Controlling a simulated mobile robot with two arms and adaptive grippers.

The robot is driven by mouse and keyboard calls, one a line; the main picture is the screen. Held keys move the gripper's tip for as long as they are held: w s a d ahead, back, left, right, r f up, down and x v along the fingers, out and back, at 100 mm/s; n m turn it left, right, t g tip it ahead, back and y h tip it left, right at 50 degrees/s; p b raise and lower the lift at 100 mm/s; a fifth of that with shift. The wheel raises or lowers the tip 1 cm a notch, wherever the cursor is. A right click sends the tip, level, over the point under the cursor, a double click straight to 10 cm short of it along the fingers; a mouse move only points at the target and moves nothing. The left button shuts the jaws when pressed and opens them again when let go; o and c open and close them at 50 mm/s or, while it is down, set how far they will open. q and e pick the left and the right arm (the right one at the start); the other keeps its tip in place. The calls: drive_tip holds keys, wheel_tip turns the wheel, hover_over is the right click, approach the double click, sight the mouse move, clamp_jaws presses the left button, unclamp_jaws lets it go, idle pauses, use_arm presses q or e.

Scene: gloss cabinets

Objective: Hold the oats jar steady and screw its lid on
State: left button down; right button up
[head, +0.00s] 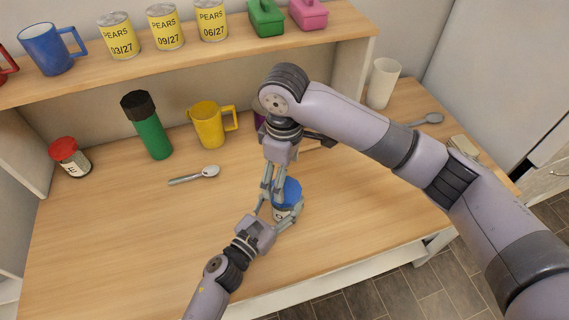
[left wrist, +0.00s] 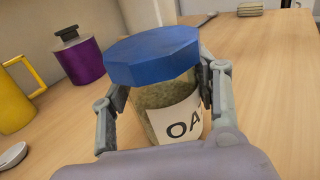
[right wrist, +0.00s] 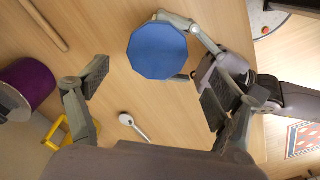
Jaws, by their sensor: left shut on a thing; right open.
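The oats jar (left wrist: 160,112) stands upright on the counter, with part of its "OA" label showing in the left wrist view. A blue faceted lid (head: 288,191) sits on the jar's mouth; I cannot tell whether it is threaded. The lid also shows in the left wrist view (left wrist: 152,56) and from above in the right wrist view (right wrist: 158,50). My left gripper (head: 279,209) is shut on the jar's body below the lid, one finger on each side. My right gripper (right wrist: 155,90) is open and empty above the jar, pointing down, with the lid off-centre from its fingers.
A spoon (head: 196,175), yellow mug (head: 208,125), green bottle (head: 148,128) and red-lidded jar (head: 70,157) stand or lie to the left. A purple canister (left wrist: 82,58) is behind the jar. A white cup (head: 382,84) stands back right. The front left counter is clear.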

sight(285, 189)
drive_tip(key=n, duration=0.6)
drive_tip(key=shift+w+r+n, duration=0.1)
drive_tip(key=shift+r+n, duration=0.2)
drive_tip(key=n, duration=0.6)
drive_tip(key=shift+r, duration=0.25)
drive_tip(key=n, duration=0.6)
drive_tip(key=shift+w+r, duration=0.1)
drive_tip(key=shift+r, duration=0.15)
drive_tip(key=n, duration=0.3)
drive_tip(key=shift+r+n, duration=0.15)
drive_tip(key=shift+n, duration=0.15)
drive_tip(key=n, duration=0.4)
drive_tip(key=shift+r, duration=0.15)
drive_tip(key=shift+f, duration=4)
drive_tip(key=shift+c, duration=0.2)
